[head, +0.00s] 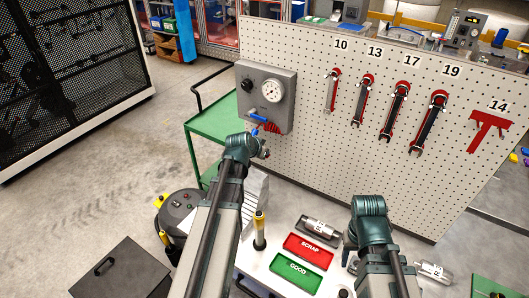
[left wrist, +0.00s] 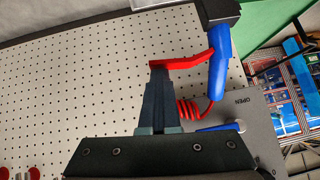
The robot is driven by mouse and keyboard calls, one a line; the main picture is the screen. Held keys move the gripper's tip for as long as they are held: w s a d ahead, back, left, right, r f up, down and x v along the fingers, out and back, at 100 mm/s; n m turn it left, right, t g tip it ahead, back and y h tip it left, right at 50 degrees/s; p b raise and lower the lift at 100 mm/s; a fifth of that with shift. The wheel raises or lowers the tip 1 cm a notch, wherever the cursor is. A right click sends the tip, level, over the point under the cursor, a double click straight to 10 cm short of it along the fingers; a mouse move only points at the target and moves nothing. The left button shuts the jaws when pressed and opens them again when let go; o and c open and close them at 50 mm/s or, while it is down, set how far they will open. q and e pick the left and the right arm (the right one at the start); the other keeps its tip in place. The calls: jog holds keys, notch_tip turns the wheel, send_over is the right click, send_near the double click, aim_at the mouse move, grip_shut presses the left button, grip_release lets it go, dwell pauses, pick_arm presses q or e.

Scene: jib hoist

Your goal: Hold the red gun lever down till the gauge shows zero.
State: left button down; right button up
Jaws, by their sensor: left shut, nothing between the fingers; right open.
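The grey panel (head: 284,112) with the round white gauge (head: 272,91) is mounted on the left of the pegboard. The needle is too small to read. In the left wrist view, the blue air gun (left wrist: 220,65) has a red lever (left wrist: 182,61) sticking out to the left. My left gripper (left wrist: 158,70) is shut and empty, its tips at the lever's free end. I cannot tell whether they press it. In the head view, my left gripper (head: 264,152) is small beside the panel's lower edge. My right gripper (head: 351,258) is open, low over the bench, partly hidden by its arm.
A coiled red hose (left wrist: 187,111) and a blue valve handle (left wrist: 218,127) near the word OPEN sit close to my left fingers. The pegboard (head: 310,140) holds several wrenches. A red SCRAP tray (head: 308,255) and green GOOD tray (head: 290,280) lie on the bench.

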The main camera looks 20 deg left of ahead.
pick_arm(q)
jog(key=shift+r, duration=0.15)
dwell(0.7)
jog(key=shift+r+p, duration=0.65)
jog(key=shift+p, duration=0.2)
jog(key=s+a+r+p, duration=0.2)
jog(key=s+r+p, duration=0.5)
jog(key=r+p, duration=0.4)
dwell(0.4)
